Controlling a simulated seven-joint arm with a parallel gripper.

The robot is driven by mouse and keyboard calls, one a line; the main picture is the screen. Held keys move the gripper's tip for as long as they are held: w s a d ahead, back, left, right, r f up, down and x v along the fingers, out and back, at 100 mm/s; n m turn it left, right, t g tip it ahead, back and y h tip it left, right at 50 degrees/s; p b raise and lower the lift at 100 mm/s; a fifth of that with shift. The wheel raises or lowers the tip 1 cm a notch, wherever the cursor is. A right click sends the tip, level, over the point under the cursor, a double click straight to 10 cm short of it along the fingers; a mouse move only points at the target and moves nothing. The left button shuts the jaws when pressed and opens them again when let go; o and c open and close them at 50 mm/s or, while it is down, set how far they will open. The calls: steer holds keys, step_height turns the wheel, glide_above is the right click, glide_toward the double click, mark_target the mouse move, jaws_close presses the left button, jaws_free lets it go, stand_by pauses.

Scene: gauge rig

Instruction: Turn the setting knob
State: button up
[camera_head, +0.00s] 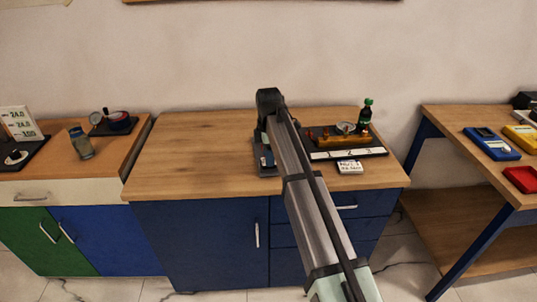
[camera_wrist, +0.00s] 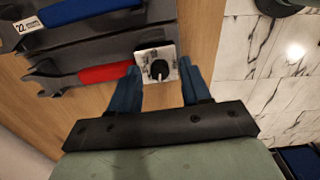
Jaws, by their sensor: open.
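The setting knob (camera_wrist: 159,70) is black and round with a white pointer mark. It sits on a small white plate (camera_wrist: 144,53) at the end of a dark board. My gripper (camera_wrist: 159,68) is open, with one blue finger on each side of the knob in the wrist view. Whether the fingers touch the knob or plate, I cannot tell.
Beside the knob lie dark tools with a red handle (camera_wrist: 104,73) and a blue handle (camera_wrist: 85,10). The wooden bench top (camera_head: 190,155) is clear on the left.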

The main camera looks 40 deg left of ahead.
jaws_close()
stand_by(0.3)
